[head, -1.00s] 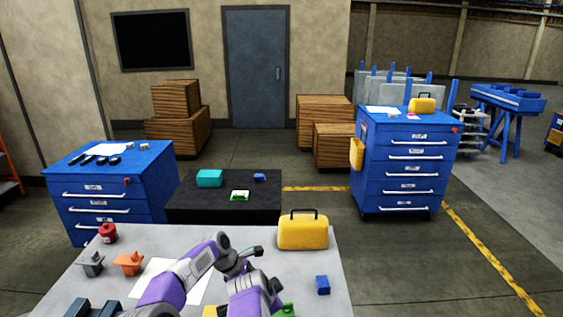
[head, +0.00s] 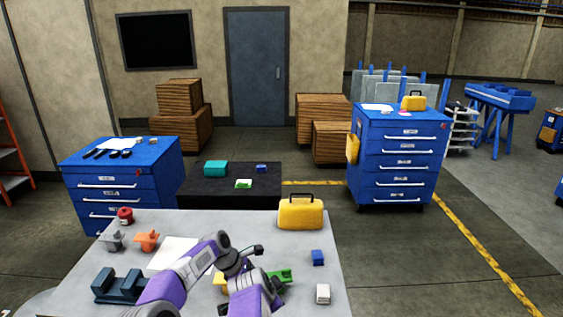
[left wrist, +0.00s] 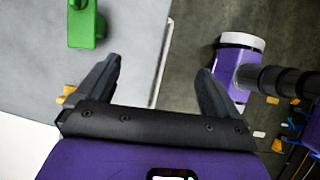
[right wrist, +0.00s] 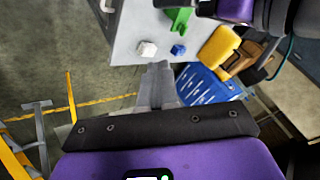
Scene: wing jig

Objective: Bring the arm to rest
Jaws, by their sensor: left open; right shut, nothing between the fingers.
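My left gripper (left wrist: 158,85) is open and empty in the left wrist view. Its two dark fingers stand apart, above the table edge and floor. A green part (left wrist: 86,25) lies on the table ahead of its left finger. My right gripper (right wrist: 160,72) is shut and empty in the right wrist view. Its fingers point towards the table with a white block (right wrist: 147,49), a blue block (right wrist: 178,50) and the green part (right wrist: 180,18). In the head view both purple arms reach over the table's near part, close together; their fingers are hard to make out there.
The grey table (head: 220,222) carries a yellow case (head: 301,213), a red can (head: 125,215), grey and orange parts and a dark blue fixture (head: 118,287). Behind it stand a black table (head: 200,197) and two blue cabinets (head: 398,165). Open floor lies to the right.

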